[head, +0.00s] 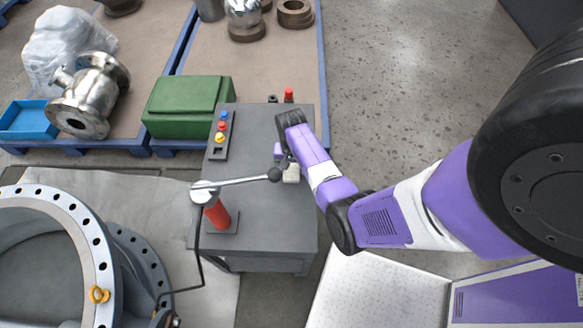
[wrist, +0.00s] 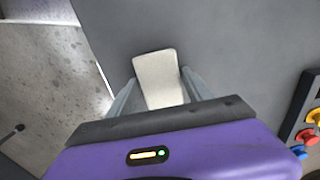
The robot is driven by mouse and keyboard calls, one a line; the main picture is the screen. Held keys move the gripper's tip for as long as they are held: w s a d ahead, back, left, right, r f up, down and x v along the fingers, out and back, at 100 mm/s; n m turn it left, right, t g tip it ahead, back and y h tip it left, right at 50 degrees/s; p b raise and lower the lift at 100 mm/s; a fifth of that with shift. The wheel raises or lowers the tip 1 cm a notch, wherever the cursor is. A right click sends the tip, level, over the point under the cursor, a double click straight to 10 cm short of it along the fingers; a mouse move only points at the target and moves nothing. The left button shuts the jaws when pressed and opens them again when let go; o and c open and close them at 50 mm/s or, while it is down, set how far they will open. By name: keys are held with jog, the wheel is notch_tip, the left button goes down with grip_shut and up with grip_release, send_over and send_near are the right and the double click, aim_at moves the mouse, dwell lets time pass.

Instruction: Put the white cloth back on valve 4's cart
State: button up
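The white cloth (wrist: 160,78) is a small pale folded block between the two fingers of my gripper (wrist: 159,75) in the wrist view. Both fingertips meet its side edges, so my gripper looks shut on it. Its near end is hidden behind the palm. In the head view the cloth (head: 291,173) shows just below my gripper (head: 283,157), over the right part of the grey cart top (head: 265,213). I cannot tell if the cloth touches the top. No number showing which valve this cart belongs to is readable.
A lever (head: 240,181) with a black knob on a red post (head: 217,214) stands close left of the cloth. A button box (head: 219,136) is at the cart's back left. A large flanged valve (head: 103,262) stands left. A green case (head: 186,108) lies behind. Open floor is back right.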

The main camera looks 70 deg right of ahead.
jog(key=shift+o, duration=1)
notch_tip(320, 180, up, 12)
jog(key=n+t+h, duration=0.3)
jog(key=n, duration=0.1)
send_near(292, 170)
jog(key=a, duration=0.2)
jog(key=s+a+r+n+t, duration=0.4)
jog(key=a+r+n, duration=0.1)
jog(key=a, duration=0.4)
jog(key=s+a+r+n+t+y, duration=0.1)
jog(key=s+a+r+n+t, duration=0.1)
jog(key=a+r, duration=0.6)
jog(key=s+a+r+n+t+y, duration=0.2)
jog(key=s+a+r+t, duration=0.3)
jog(key=r, duration=1)
jog(key=a+n+t, duration=0.1)
jog(key=a, duration=0.1)
jog(key=shift+s+a+r, duration=0.2)
jog(key=shift+s+a, duration=0.05)
jog(key=shift+a, duration=0.1)
